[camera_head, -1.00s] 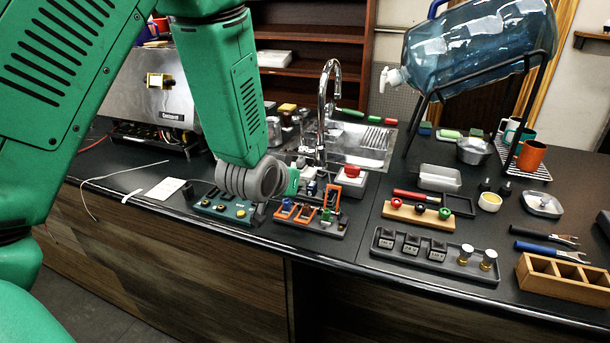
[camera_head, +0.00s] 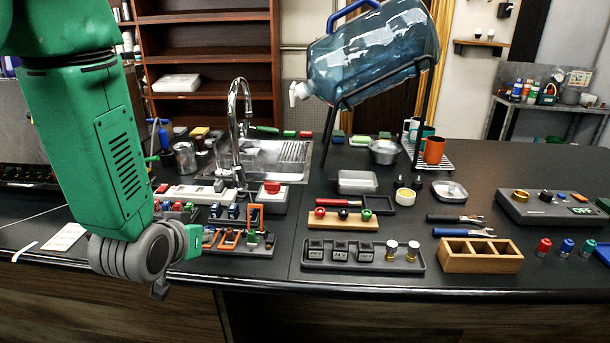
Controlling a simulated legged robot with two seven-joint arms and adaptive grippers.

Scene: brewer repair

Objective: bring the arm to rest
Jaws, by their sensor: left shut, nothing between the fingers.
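My left arm, green, comes in from the upper left and hangs down in front of the counter's near edge. Its grey wrist ends in my left gripper (camera_head: 160,290), small and dark, pointing down and shut with nothing in it. It is apart from the counter items and sits left of and below the tray of orange and blue parts (camera_head: 232,240). The wrist hides part of the counter edge and some parts behind it. My right gripper is not in view.
The black counter (camera_head: 375,282) holds a tray of dark blocks (camera_head: 364,254), a wooden box (camera_head: 481,262), a control unit (camera_head: 552,207) and a sink (camera_head: 268,160) with a tall faucet (camera_head: 236,120). A blue water jug (camera_head: 375,55) lies on a black stand. Space before the counter is free.

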